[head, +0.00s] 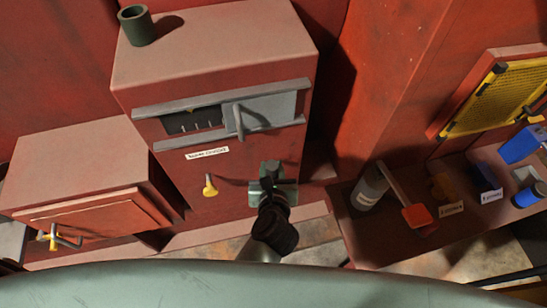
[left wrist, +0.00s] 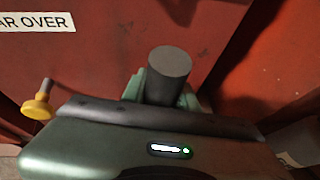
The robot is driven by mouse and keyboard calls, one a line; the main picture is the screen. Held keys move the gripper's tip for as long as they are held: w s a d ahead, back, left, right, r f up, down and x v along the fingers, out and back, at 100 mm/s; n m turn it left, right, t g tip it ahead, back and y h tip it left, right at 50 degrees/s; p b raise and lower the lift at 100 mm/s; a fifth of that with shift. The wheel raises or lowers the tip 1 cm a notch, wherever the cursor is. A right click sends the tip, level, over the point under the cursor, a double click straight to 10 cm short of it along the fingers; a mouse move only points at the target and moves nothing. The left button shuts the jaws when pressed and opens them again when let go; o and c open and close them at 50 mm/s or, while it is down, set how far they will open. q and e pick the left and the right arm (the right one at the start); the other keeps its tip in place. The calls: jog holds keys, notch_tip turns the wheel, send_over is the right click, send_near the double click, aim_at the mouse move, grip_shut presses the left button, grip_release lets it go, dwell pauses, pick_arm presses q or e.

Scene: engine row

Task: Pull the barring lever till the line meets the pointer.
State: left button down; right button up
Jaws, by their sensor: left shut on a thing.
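The barring lever shows in the left wrist view as a dark round bar end (left wrist: 169,64) at a green bracket (left wrist: 133,86). In the head view the green bracket (head: 287,193) is on the lower right of the red machine front. My left gripper (head: 271,204) is shut on the lever, just in front of that bracket; it hides most of the lever. A window (head: 190,121) higher on the machine shows a dark inside with pale marks and a small yellow bit at its top edge. I cannot tell whether line and pointer meet. My right gripper is out of view.
A yellow knob (head: 209,186) sticks out left of the bracket, under a white label (head: 207,153). A grey sliding cover (head: 268,109) with a handle closes the window's right part. At the right, a bench (head: 400,251) holds a grey bottle (head: 369,187) and blue containers.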

pick_arm(q)
jog(key=c, duration=1.1)
grip_release()
jog(key=shift+w+r, duration=0.15)
jog(key=shift+w, duration=0.05)
jog(key=p+v, duration=0.1)
jog(key=v, duration=0.6)
jog(key=shift+s, duration=0.2)
jog(key=shift+r, duration=0.1)
